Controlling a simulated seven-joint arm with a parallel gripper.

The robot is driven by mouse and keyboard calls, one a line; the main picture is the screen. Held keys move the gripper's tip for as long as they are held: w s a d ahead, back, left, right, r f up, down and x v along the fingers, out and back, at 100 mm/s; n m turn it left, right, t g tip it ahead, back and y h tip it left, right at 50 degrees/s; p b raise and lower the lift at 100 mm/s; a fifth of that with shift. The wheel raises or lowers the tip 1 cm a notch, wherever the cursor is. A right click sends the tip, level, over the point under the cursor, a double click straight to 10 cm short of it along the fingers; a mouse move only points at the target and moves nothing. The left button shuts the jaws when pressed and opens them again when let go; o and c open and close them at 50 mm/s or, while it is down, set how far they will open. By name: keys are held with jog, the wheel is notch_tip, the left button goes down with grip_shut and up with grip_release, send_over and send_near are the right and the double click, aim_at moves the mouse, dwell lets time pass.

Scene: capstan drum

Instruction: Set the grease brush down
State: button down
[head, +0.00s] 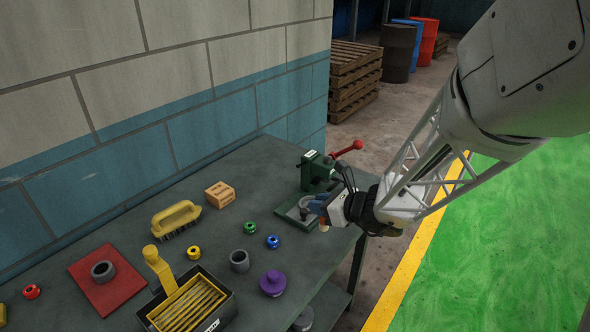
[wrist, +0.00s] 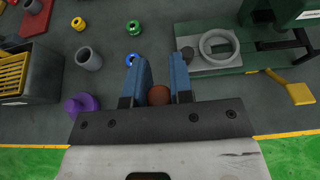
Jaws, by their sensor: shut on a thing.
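My gripper (head: 318,207) is near the right end of the bench, at the front of the green machine (head: 318,171). Its blue fingers (wrist: 160,82) are shut on a round brown end, which I take to be the grease brush handle (wrist: 158,95). A small tan part shows below the fingers in the head view. The bristles are hidden, and I cannot tell whether the brush touches anything. A grey ring (wrist: 217,46) lies on the machine's pale plate, right of the fingers in the wrist view.
A purple knobbed piece (head: 272,283), a grey cylinder (head: 239,261) and blue (head: 273,241) and green (head: 250,228) rings stand left of my gripper. A yellow scrubbing brush (head: 176,219) and wooden block (head: 220,194) lie farther back. Bare bench top lies between them.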

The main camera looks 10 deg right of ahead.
jog(key=w+f, duration=0.1)
jog(key=w, duration=1.3)
jog(key=shift+a+f, duration=0.2)
jog(key=shift+a, duration=0.15)
jog(key=shift+w, duration=0.15)
jog(key=shift+w+f, duration=0.15)
jog(key=shift+f, duration=0.75)
jog(key=shift+w+f, duration=0.15)
jog(key=shift+f, duration=0.75)
jog(key=shift+f, duration=0.1)
jog(key=c, duration=1)
grip_release()
